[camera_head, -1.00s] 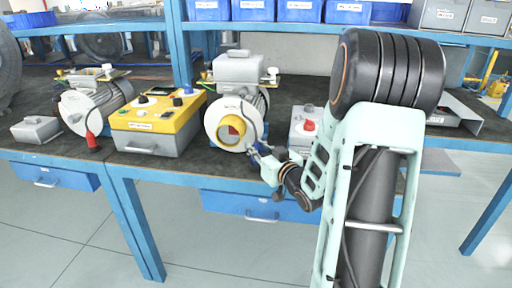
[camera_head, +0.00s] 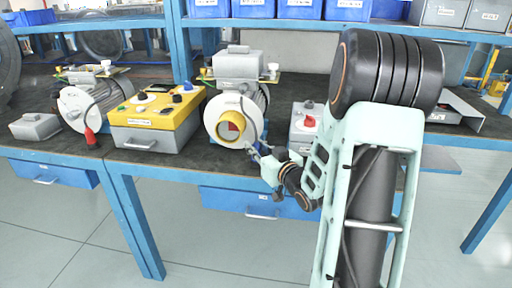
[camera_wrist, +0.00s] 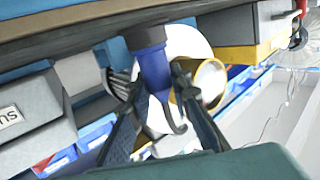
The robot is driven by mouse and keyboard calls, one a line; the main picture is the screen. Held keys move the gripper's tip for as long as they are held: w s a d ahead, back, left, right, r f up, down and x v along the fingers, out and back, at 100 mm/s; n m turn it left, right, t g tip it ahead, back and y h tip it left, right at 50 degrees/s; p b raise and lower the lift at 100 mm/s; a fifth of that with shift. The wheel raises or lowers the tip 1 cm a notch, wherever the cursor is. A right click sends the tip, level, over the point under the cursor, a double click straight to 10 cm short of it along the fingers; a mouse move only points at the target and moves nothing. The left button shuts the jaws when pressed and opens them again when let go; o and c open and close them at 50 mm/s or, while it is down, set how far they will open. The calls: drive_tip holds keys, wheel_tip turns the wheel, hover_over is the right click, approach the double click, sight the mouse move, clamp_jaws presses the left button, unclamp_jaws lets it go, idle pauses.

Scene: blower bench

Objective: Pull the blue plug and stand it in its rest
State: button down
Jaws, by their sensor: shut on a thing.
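The blue plug (camera_wrist: 154,66) is upright in the wrist view, between the two fingers of my gripper (camera_wrist: 157,88). My gripper is shut on it. A dark cord curls from its lower end in that view. In the head view my gripper (camera_head: 254,152) is at the bench's front edge, just right of and below the yellow ring (camera_head: 231,129) of the middle blower (camera_head: 238,94); the plug is too small to make out there. The ring also shows beside the right finger in the wrist view (camera_wrist: 206,84). I cannot make out the plug's rest.
A yellow-topped control box (camera_head: 152,128) stands left of the blower. A red plug (camera_head: 91,138) stands by the left blower (camera_head: 88,100). A grey box with a red knob (camera_head: 307,123) is close on the right. Blue drawers (camera_head: 262,204) hang below the bench.

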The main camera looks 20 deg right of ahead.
sight(259, 148)
drive_tip(key=c, duration=1.7)
unclamp_jaws()
drive_tip(key=shift+s, duration=0.1)
drive_tip(key=s, duration=0.7)
drive_tip(key=shift+s+d+r, duration=0.15)
drive_tip(key=shift+d+r, duration=0.1)
drive_tip(key=shift+r, duration=0.15)
